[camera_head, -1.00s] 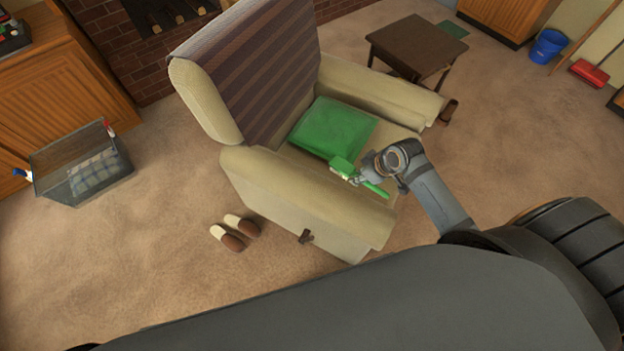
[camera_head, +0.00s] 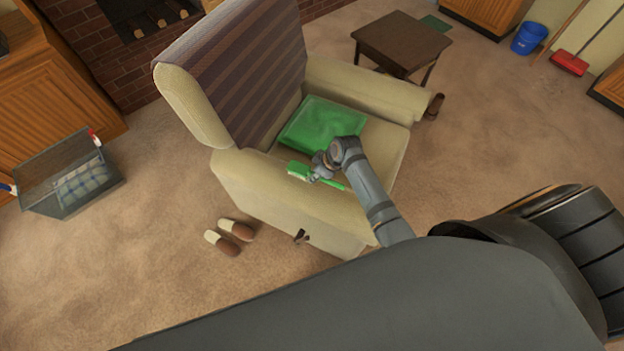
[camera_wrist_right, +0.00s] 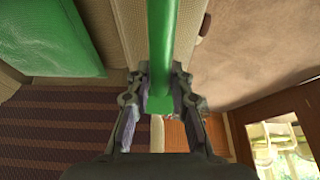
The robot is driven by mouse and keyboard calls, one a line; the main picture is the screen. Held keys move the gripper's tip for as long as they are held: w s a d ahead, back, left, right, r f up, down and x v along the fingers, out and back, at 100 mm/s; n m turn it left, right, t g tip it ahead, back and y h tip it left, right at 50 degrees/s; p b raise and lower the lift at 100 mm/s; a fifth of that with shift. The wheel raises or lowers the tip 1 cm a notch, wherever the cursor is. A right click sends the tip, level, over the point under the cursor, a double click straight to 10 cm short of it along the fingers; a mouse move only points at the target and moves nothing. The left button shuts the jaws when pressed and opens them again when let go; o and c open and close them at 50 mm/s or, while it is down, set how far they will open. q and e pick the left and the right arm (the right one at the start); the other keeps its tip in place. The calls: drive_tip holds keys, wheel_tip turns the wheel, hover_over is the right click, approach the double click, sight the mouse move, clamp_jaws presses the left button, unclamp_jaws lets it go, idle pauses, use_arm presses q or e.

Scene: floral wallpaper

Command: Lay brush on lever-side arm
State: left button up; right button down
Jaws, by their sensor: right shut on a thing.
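A green brush (camera_head: 299,170) is held in my right gripper (camera_head: 320,176), its head pointing left and its handle toward the right. In the right wrist view the green brush (camera_wrist_right: 162,45) runs between the two fingers of the gripper (camera_wrist_right: 160,90), which are shut on it. The striped beige armchair has a small brown lever (camera_head: 300,236) on its near side. The near, lever-side arm (camera_head: 270,195) of the chair lies below the brush in the head view; I cannot tell how large any gap is. My left gripper is not in view.
A green cushion (camera_head: 318,125) lies on the seat just behind my right gripper. Slippers (camera_head: 228,238) are on the carpet beside the chair. A basket (camera_head: 75,180) stands at the left and a dark side table (camera_head: 402,42) behind the chair's far arm.

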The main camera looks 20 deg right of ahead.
drive_tip(key=shift+w+a+f, duration=0.35)
drive_tip(key=shift+w+f, duration=0.05)
drive_tip(key=shift+f, duration=0.25)
drive_tip(key=shift+f+b, duration=0.3)
drive_tip(key=shift+f, duration=1.3)
drive_tip(key=shift+f, duration=0.1)
drive_tip(key=c, duration=1.2)
unclamp_jaws()
